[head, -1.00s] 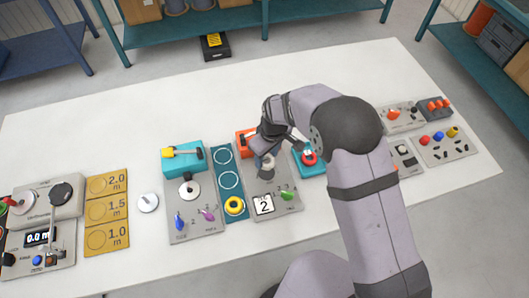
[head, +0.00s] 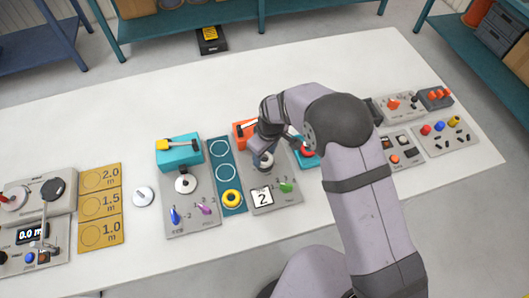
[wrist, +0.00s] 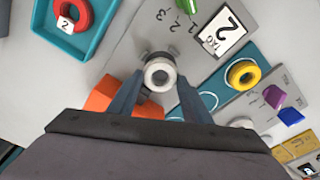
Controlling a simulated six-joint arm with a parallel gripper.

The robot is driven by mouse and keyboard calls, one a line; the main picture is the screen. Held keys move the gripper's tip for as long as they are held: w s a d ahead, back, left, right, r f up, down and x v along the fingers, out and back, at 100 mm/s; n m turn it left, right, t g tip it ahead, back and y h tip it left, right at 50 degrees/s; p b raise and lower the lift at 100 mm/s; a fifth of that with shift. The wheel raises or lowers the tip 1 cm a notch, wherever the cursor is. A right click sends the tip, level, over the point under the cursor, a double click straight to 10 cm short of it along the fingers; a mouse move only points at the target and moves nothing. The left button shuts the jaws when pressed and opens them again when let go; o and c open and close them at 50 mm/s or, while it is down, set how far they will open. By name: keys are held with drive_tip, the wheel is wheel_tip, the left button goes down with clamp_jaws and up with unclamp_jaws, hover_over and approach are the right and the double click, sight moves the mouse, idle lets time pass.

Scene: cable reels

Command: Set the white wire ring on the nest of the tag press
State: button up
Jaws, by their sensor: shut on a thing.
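The white wire ring (wrist: 160,74) sits between my fingertips in the wrist view, and it also shows in the head view (head: 264,160). My gripper (wrist: 159,80) is shut on it. The ring is right over the dark round nest (wrist: 152,56) of the station with the orange block, which I take as the tag press (head: 283,186). Part of the nest shows past the ring's far edge. I cannot tell whether the ring touches it. The orange block (wrist: 115,94) is partly hidden by a finger. A card reading 2 (head: 262,197) and a green knob (head: 285,187) are on the panel.
A teal tray (wrist: 96,38) with a red ring (wrist: 72,14) stands beside the press. On the other side, a teal strip (head: 233,205) has a yellow ring (head: 231,198) and two empty circles. A teal-block station (head: 180,152) is farther left. The table behind is clear.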

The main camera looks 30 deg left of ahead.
drive_tip(key=shift+f, duration=0.1)
drive_tip(key=shift+f+b, duration=0.95)
drive_tip(key=shift+f, duration=0.1)
drive_tip(key=o, duration=1.1)
drive_tip(key=shift+r, duration=0.1)
wheel_tip(320, 180, up, 8)
drive_tip(key=p, duration=0.5)
